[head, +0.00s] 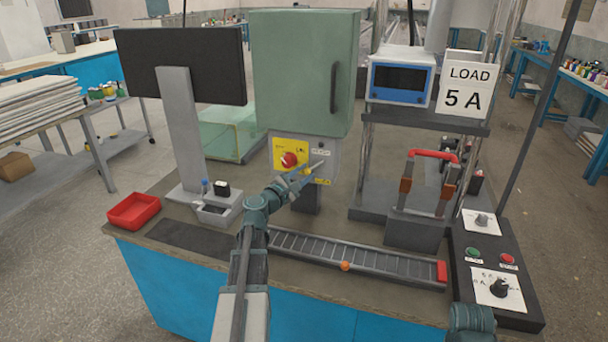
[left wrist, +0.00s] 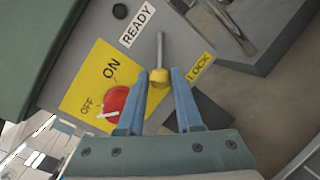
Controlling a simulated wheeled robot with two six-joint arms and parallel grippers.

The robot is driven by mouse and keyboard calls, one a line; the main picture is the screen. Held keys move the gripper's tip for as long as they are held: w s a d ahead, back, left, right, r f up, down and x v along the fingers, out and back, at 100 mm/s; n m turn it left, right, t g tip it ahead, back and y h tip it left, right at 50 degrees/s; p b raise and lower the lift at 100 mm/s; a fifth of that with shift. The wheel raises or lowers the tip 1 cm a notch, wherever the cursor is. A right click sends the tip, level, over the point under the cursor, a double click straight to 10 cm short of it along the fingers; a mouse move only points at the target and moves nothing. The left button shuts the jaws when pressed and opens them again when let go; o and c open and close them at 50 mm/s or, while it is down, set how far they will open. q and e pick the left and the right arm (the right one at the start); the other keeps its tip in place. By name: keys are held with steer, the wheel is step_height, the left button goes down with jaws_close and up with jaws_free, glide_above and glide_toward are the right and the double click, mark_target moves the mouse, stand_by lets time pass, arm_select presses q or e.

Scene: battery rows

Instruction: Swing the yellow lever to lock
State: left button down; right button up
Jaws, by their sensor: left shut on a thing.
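The yellow lever (left wrist: 160,77) is on the grey face of the control box (head: 329,154). It shows as a yellow end on a thin metal rod. My left gripper (head: 298,182) reaches up to the box. In the left wrist view my left gripper (left wrist: 160,92) has its fingers on either side of the yellow end and is shut on it. The yellow LOCK label (left wrist: 199,67) is just right of the yellow end, and the white READY label (left wrist: 137,24) is up and to the left.
A red knob (head: 289,159) on a yellow ON/OFF plate is close beside my left gripper. A green cabinet (head: 305,72) stands above. A ribbed track (head: 350,261) runs along the bench front. A red tray (head: 134,211) sits at the left, a button panel (head: 490,265) at the right.

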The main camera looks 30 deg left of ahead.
arm_select(q)
steer(key=shift+a+r+m+p, duration=0.1)
steer(key=shift+r+m+p, duration=0.35)
steer(key=shift+p, duration=0.25)
steer(key=shift+a+r+m+g+p, duration=0.15)
steer(key=shift+m+g+p, duration=0.15)
steer(key=shift+m+p, duration=0.35)
steer(key=c, duration=0.6)
jaws_free()
steer(key=shift+s, duration=0.1)
steer(key=shift+s, duration=0.1)
steer(key=s, duration=1.3)
steer(key=shift+s+r, duration=0.3)
steer(key=shift+r, duration=0.1)
